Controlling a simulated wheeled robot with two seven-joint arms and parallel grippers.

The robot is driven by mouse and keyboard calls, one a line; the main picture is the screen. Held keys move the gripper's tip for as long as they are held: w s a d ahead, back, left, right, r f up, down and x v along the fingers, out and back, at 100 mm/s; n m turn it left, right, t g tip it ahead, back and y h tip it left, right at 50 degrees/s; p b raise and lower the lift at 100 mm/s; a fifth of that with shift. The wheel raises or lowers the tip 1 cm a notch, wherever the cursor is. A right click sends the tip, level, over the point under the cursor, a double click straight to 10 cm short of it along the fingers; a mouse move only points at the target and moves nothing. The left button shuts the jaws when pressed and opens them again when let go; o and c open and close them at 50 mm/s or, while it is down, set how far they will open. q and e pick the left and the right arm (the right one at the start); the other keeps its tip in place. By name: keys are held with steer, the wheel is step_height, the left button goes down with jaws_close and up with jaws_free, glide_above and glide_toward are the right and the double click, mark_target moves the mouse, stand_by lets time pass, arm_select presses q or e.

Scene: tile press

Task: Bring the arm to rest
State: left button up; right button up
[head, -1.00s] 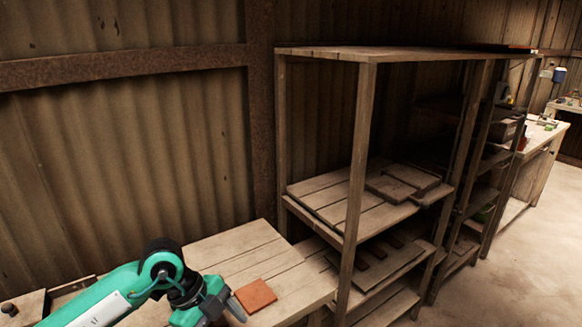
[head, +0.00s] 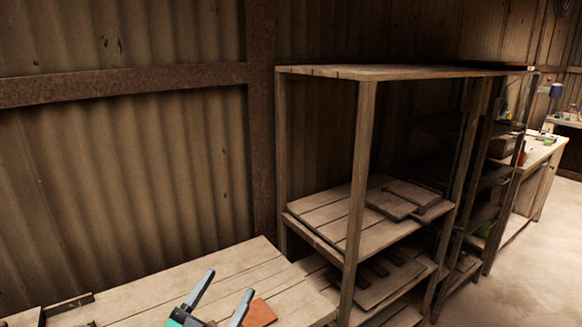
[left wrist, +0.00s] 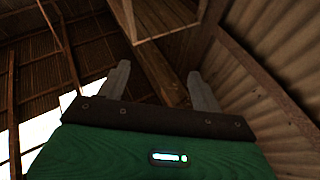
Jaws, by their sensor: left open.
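My left gripper (head: 222,292) is at the bottom of the head view, pointing up, its two grey fingers spread apart with nothing between them. In the left wrist view the open fingers (left wrist: 160,88) point toward the wall and roof, also empty. A terracotta tile (head: 262,312) lies on the wooden table (head: 150,296), just right of the gripper and partly hidden behind its right finger. Most of my left arm is out of the head view. My right gripper is not in view.
A wooden shelf unit (head: 362,150) stands right of the table, with boards on its shelves. A corrugated wall (head: 130,180) rises behind the table. A dark bracket-like piece (head: 68,305) is on the table's left. Open floor (head: 530,250) lies at the right.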

arm_select(q)
steer(key=s+a+f+n+g+y, duration=0.35)
steer(key=a+f+y, duration=0.2)
steer(key=f, duration=0.45)
steer(key=s+a+f+n+g+y, duration=0.2)
steer(key=a+f+n+g+y, duration=0.3)
steer(key=f, duration=0.4)
steer(key=s+f+m+g, duration=0.3)
steer(key=s+f+g, duration=0.65)
steer(key=s, duration=0.75)
step_height(320, 180, down, 29)
steer(key=s+p, duration=0.1)
steer(key=p, duration=0.2)
steer(key=s+a+f+g+p, duration=0.1)
steer(key=s+a+f+p, duration=0.2)
steer(key=s+f, duration=1.4)
steer(key=s+a+m, duration=0.1)
steer(key=s, duration=0.1)
steer(key=shift+s+f+g, duration=0.15)
steer(key=shift+s+g, duration=0.15)
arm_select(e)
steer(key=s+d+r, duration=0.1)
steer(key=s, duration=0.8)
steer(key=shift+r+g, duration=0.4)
